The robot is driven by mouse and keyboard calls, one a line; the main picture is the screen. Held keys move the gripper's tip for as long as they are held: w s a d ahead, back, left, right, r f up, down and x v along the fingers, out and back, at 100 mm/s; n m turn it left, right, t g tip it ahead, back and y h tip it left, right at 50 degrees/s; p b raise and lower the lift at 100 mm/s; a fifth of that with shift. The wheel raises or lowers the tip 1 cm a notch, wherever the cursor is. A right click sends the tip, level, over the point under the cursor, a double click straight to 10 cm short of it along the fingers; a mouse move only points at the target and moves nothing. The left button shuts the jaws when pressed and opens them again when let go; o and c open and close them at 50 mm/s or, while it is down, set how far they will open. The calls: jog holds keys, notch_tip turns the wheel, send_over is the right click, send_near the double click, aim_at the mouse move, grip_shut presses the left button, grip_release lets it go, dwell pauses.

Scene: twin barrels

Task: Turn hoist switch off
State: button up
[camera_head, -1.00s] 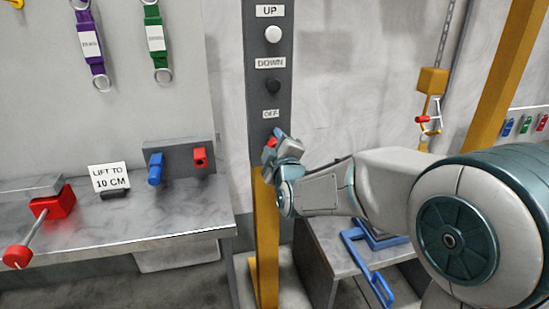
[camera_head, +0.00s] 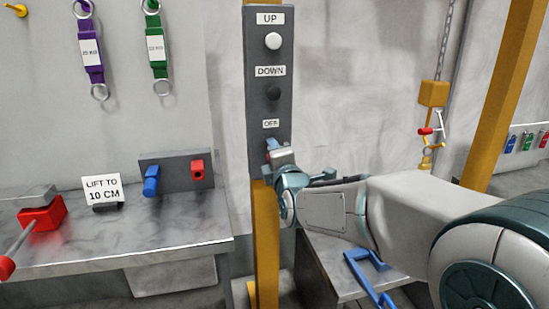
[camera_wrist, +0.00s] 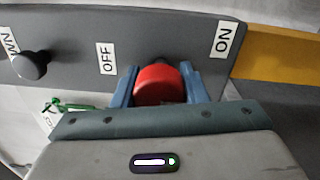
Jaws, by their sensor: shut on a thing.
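The hoist control panel (camera_head: 255,105) is a tall dark box on a yellow post, with UP, DOWN and OFF labels from top to bottom in the head view. In the wrist view the red switch knob (camera_wrist: 159,84) sits between the OFF label (camera_wrist: 107,59) and the ON label (camera_wrist: 223,39). My gripper (camera_wrist: 157,84) has its two blue fingers closed on either side of the red knob. In the head view my gripper (camera_head: 273,150) is at the lower end of the panel and hides most of the knob.
The white UP button (camera_head: 273,41) and black DOWN button (camera_head: 273,93) are above my gripper. A grey bench (camera_head: 130,236) with a "LIFT TO 10 CM" sign (camera_head: 102,189) is at left. A hanging chain with a yellow block (camera_head: 433,93) is at right.

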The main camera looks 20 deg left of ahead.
dwell(0.4)
jog(key=o, duration=1)
jog(key=shift+c, duration=0.2)
jog(key=v, duration=1.3)
jog(key=shift+s, duration=0.45)
jog(key=shift+d, duration=0.1)
